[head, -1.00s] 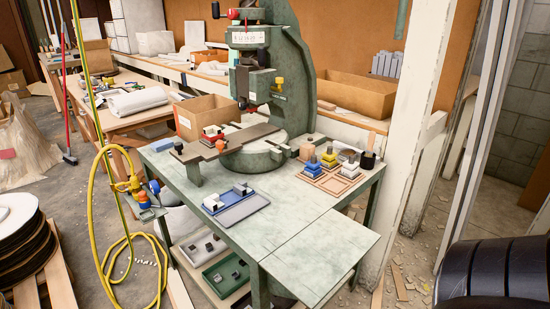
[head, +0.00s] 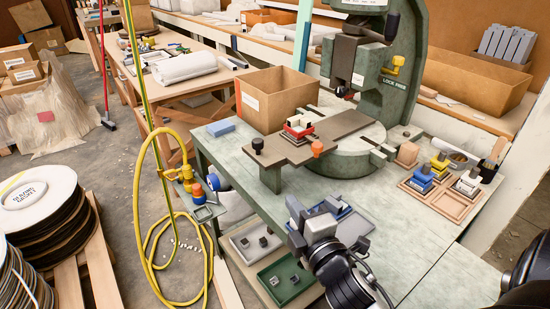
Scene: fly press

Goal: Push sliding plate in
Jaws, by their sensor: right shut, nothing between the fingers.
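The sliding plate (head: 342,137) is a brownish flat bar on the press, sticking out to the front left of the round green base. A red-and-white piece (head: 298,126) sits on it. My left gripper is not in view.
The green press (head: 405,75) stands behind the plate. A cardboard box (head: 278,103) is close on the plate's left. Wooden trays with coloured pieces (head: 455,195) are on the right. The table (head: 425,262) is bare at front right. A yellow hose (head: 140,210) hangs at left.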

